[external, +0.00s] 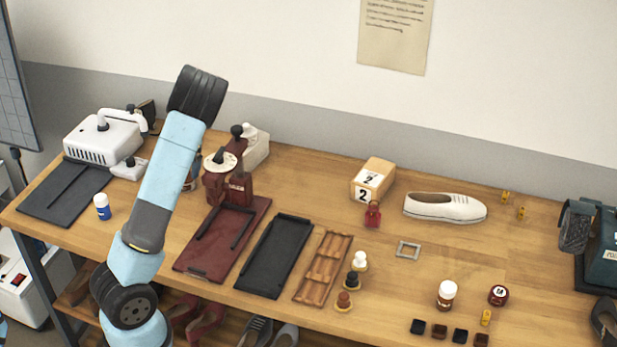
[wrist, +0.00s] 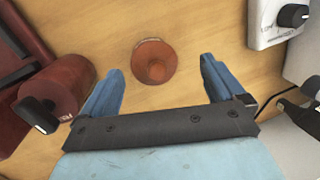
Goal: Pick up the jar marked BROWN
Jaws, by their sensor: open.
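My gripper (wrist: 162,68) is open in the wrist view, with its two blue fingers apart. A round reddish-brown object (wrist: 154,61) stands on the wood between and just beyond the fingertips, seen from above; no lettering shows on it. In the external view my gripper is hidden behind my arm. There, a brown jar with a white lid (external: 446,296) and a dark red jar with a small label (external: 498,295) stand at the right of the table. I cannot read the word BROWN on any jar.
In the wrist view a red machine with a cylinder (wrist: 62,90) is close on the left, and a white box with a dial (wrist: 280,20) is at the upper right. A dark tray (external: 272,257) and a wooden rack (external: 323,267) lie on the table (external: 540,260).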

